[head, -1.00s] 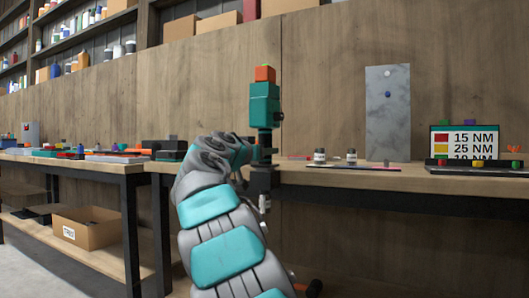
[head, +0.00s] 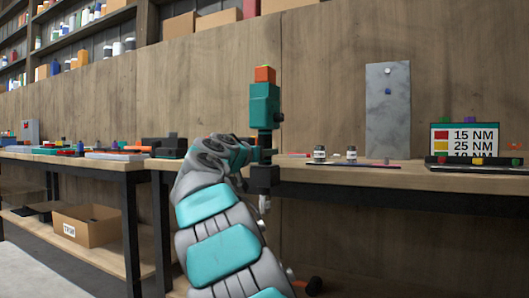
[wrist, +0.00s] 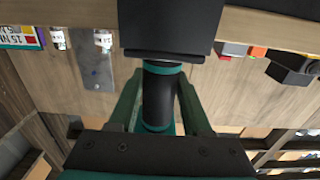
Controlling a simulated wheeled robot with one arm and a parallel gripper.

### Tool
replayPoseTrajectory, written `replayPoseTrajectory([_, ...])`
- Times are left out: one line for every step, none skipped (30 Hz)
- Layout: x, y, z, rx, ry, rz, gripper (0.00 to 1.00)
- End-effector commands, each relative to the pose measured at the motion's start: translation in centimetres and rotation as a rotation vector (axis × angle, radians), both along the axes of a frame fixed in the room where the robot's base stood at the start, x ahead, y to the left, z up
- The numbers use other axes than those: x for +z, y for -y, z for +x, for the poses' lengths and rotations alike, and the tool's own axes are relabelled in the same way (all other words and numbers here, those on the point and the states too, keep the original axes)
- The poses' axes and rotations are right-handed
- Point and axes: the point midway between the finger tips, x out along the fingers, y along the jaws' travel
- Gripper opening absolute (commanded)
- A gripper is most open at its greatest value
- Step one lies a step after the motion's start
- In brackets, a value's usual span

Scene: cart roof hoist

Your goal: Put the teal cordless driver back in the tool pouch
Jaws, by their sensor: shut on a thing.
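The teal cordless driver (head: 264,106) stands roughly upright in the air in the head view, its orange end up and a black part with a thin metal tip below. My gripper (head: 262,156) is shut around its middle, in front of the bench edge. In the wrist view, the driver's black, teal-ringed shaft (wrist: 158,98) lies between the two fingers of my gripper (wrist: 160,108), and a wide black block of it covers the top middle. I cannot make out a tool pouch for certain in either view.
A wooden bench (head: 400,178) runs along the wall. It carries small bottles (head: 319,153), a grey upright plate (head: 388,115), a torque sign (head: 465,140) and, at left, a black object (head: 163,147). A cardboard box (head: 88,228) sits on the lower shelf.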

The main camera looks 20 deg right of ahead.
Motion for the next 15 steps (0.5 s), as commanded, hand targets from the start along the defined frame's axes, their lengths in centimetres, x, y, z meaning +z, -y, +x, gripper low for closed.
replayPoseTrajectory([0.2, -0.03, -0.09, 0.0, 0.003, -0.003, 0.0])
replayPoseTrajectory([0.16, -0.05, -0.09, 0.0, 0.003, -0.003, 0.0])
replayPoseTrajectory([0.12, -0.04, -0.09, 0.0, 0.003, -0.003, 0.0])
replayPoseTrajectory([0.08, -0.04, -0.09, 0.0, 0.003, -0.003, 0.0])
replayPoseTrajectory([0.04, -0.04, -0.09, 0.0, 0.002, -0.003, 0.0])
replayPoseTrajectory([-0.02, -0.03, -0.09, 0.0, 0.002, -0.003, 0.0])
replayPoseTrajectory([-0.04, -0.04, -0.08, 0.0, 0.002, -0.002, 0.51])
replayPoseTrajectory([-0.06, -0.04, -0.07, 0.0, 0.002, -0.002, 0.54])
replayPoseTrajectory([-0.08, -0.04, -0.04, 0.001, 0.002, -0.002, 0.59])
replayPoseTrajectory([-0.1, -0.04, -0.04, 0.001, 0.001, -0.002, 0.62])
replayPoseTrajectory([-0.12, -0.03, -0.04, 0.001, 0.001, -0.002, 0.66])
replayPoseTrajectory([-0.14, -0.03, -0.02, 0.001, 0.001, -0.002, 0.7])
replayPoseTrajectory([-0.16, -0.04, -0.02, 0.001, 0.001, -0.002, 0.73])
replayPoseTrajectory([-0.17, -0.03, -0.01, 0.001, 0.001, -0.001, 0.77])
replayPoseTrajectory([-0.18, -0.03, -0.01, 0.001, 0.001, -0.001, 0.81])
